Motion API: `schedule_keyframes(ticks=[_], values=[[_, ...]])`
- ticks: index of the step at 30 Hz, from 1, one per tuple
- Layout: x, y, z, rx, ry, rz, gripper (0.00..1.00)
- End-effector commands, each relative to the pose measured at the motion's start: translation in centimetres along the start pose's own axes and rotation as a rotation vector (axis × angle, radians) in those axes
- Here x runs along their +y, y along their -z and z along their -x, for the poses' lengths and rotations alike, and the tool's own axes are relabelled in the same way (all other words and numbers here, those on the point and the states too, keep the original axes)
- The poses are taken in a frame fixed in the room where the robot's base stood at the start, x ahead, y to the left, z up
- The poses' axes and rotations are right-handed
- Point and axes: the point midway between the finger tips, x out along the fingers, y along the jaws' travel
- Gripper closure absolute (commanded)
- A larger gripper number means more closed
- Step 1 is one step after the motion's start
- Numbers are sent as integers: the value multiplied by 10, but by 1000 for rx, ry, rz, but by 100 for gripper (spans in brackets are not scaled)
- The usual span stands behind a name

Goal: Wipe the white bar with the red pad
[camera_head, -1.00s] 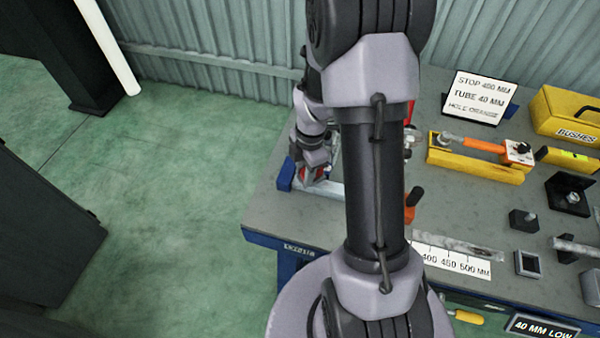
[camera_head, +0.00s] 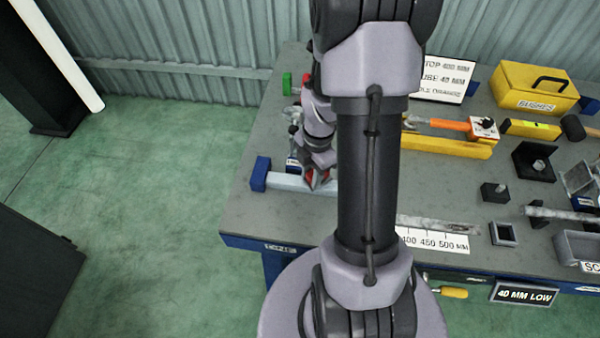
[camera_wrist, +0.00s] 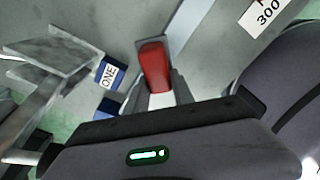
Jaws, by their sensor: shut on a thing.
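The white bar (camera_head: 287,182) lies along the left part of the grey workbench, its left end at a blue block (camera_head: 260,174). Its right part is hidden behind my arm. My gripper (camera_head: 318,181) is low over the bar, right of that block. In the wrist view my gripper (camera_wrist: 156,82) is shut on the red pad (camera_wrist: 154,65), which sticks out between the fingers. The white bar (camera_wrist: 196,28) runs up and right from beside the pad. The pad looks down at the bar, but I cannot tell whether they touch.
A blue piece marked ONE (camera_wrist: 110,74) stands close left of the pad. A ruler strip (camera_head: 432,239) lies right of my arm.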

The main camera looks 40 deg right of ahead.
Motion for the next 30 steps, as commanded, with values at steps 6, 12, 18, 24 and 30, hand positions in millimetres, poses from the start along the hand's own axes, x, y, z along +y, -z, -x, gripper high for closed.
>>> schedule_keyframes(ticks=[6,12,18,24,30], values=[[1,1,2,-1,-2,3,100],[2,2,26,-2,-4,4,100],[2,5,55,-2,-3,4,100],[2,6,62,-2,-3,5,100],[2,6,64,-2,-3,5,100]])
